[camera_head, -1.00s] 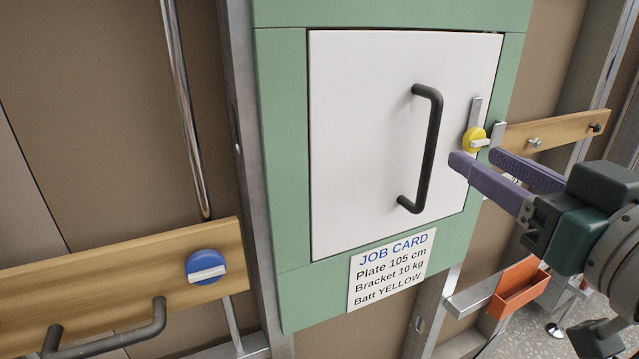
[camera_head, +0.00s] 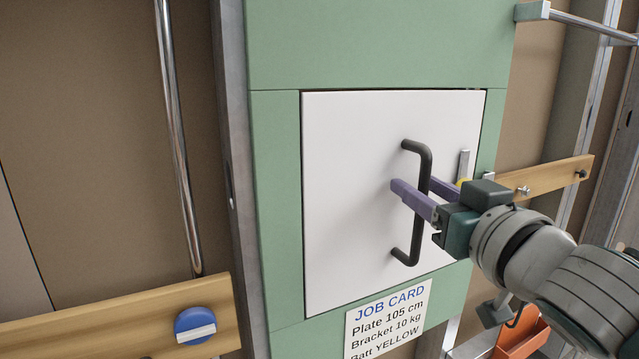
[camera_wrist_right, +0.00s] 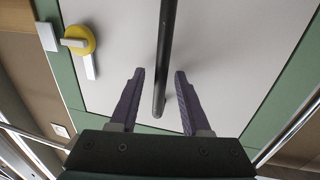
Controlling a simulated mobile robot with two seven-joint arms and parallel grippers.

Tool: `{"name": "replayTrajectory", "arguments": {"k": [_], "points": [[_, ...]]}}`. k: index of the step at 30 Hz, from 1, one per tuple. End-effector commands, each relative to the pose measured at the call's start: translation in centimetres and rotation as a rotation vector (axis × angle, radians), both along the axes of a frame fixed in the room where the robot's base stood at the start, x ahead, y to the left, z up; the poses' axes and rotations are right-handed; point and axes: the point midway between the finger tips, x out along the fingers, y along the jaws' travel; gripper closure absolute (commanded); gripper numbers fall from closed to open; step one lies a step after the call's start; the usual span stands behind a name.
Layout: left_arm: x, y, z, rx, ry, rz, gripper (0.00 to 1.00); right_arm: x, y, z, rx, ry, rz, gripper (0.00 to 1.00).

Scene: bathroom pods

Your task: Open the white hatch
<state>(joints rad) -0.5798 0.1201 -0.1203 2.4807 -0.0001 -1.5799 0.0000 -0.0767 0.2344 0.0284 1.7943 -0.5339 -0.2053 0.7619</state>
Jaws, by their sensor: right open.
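The white hatch (camera_head: 350,200) is a flat panel in a green frame and looks closed. Its black bar handle (camera_head: 426,165) stands upright on the hatch's right part. My right gripper (camera_head: 420,190) is open, with its purple fingers on either side of the handle bar. In the right wrist view the handle (camera_wrist_right: 165,70) runs between the two open fingertips (camera_wrist_right: 160,75), with a gap on each side. The yellow latch knob (camera_wrist_right: 78,40) with its pale lever sits at the hatch's edge; in the head view it is mostly hidden behind my gripper. My left gripper is not in view.
A job card (camera_head: 385,320) is fixed below the hatch. A blue knob (camera_head: 195,326) sits on a wooden rail at lower left. A wooden rail (camera_head: 550,176) and an orange bin (camera_head: 522,340) are to the right. A metal pipe (camera_head: 178,140) runs upright at left.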

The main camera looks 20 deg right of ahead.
Motion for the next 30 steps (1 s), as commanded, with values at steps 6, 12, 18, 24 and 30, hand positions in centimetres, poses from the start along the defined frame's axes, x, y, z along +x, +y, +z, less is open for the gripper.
{"name": "replayTrajectory", "arguments": {"k": [6, 12, 18, 24, 30], "points": [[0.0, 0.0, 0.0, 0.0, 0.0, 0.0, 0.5, -0.02, 0.01, 0.0, 0.0, 0.0, 0.0, 0.58], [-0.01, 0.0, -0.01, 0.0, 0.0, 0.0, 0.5, -0.03, 0.01, 0.01, 0.0, 0.0, 0.0, 0.81], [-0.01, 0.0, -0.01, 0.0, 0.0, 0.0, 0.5, -0.04, 0.02, 0.01, 0.0, 0.0, 0.0, 1.0], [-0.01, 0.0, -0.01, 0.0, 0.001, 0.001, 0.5, -0.04, 0.02, 0.01, 0.0, 0.0, 0.001, 1.0], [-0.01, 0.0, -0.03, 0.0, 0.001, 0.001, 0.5, -0.04, 0.02, 0.02, 0.0, 0.0, 0.001, 1.0]]}}
